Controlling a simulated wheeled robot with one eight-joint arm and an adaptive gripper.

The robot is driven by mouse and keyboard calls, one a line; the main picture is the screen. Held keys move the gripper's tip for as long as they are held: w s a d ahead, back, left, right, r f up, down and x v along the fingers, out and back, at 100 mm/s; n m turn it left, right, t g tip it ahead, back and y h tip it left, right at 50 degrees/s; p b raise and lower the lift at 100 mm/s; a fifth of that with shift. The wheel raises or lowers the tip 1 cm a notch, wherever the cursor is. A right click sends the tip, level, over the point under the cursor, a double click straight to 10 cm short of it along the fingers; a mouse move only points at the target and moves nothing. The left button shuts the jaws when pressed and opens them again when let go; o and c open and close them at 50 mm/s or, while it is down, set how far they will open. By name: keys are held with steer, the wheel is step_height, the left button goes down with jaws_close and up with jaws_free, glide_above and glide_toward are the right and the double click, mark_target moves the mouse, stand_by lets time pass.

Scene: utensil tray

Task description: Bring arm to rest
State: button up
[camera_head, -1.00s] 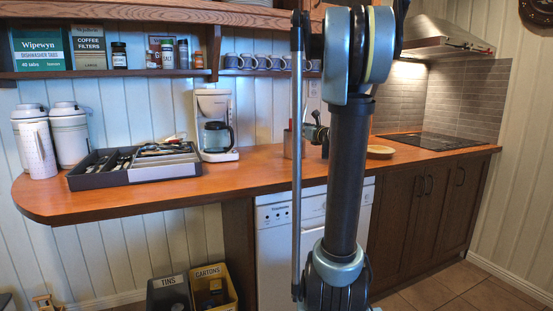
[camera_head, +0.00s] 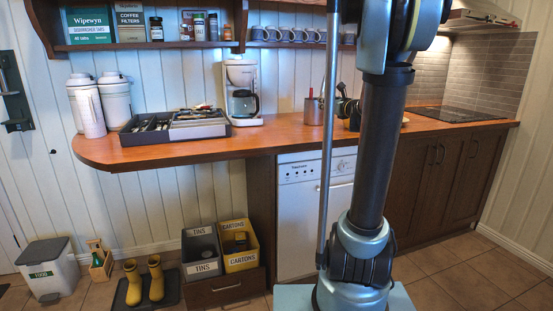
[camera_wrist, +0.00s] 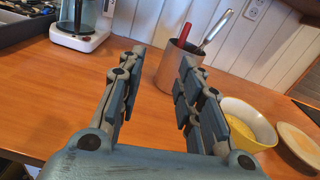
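My gripper (camera_wrist: 155,90) is open and empty in the wrist view. Its two fingers stand apart above the wooden counter (camera_wrist: 60,95), with bare wood between them. In the head view my arm rises in front of the counter, and the gripper (camera_head: 345,103) is partly hidden behind it. A bowl with a yellow inside (camera_wrist: 245,122) stands right of the right finger.
The utensil tray (camera_head: 130,138) lies on the counter at left, beside white canisters (camera_head: 88,105) and a coffee maker (camera_head: 241,85). A round wooden board (camera_wrist: 298,143) lies right of the bowl. Bins (camera_head: 240,246) and yellow boots (camera_head: 156,278) stand on the floor.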

steer(key=s+a+f+n+g, duration=0.3)
steer(key=s+a+f+n, duration=0.15)
steer(key=s+n, duration=0.2)
steer(key=s+a+f+n+g+y, duration=0.1)
steer(key=s+a+f+n+g, duration=0.3)
steer(key=s, duration=0.3)
steer(key=s+a+f+n+g, duration=0.2)
steer(key=s+a+f+n, duration=0.2)
steer(key=s+f+n, duration=0.25)
steer(key=s+d+f+n+g+h, duration=0.2)
steer(key=s+d+f+n, duration=0.1)
steer(key=s, duration=0.4)
steer(key=s+d+f+n+g+h, duration=0.1)
steer(key=s+d+f+n+h, duration=0.1)
steer(key=s+f+n, duration=0.4)
steer(key=s+d+f+n+g+h, duration=0.2)
steer(key=s+d+f+n+h, duration=0.1)
steer(key=s, duration=0.7)
step_height(320, 180, down, 4)
steer(key=shift+s+d+r+n+g, duration=0.15)
steer(key=shift+s+d+n+g, duration=0.15)
steer(key=shift+d+n, duration=0.65)
steer(key=shift+a, duration=0.1)
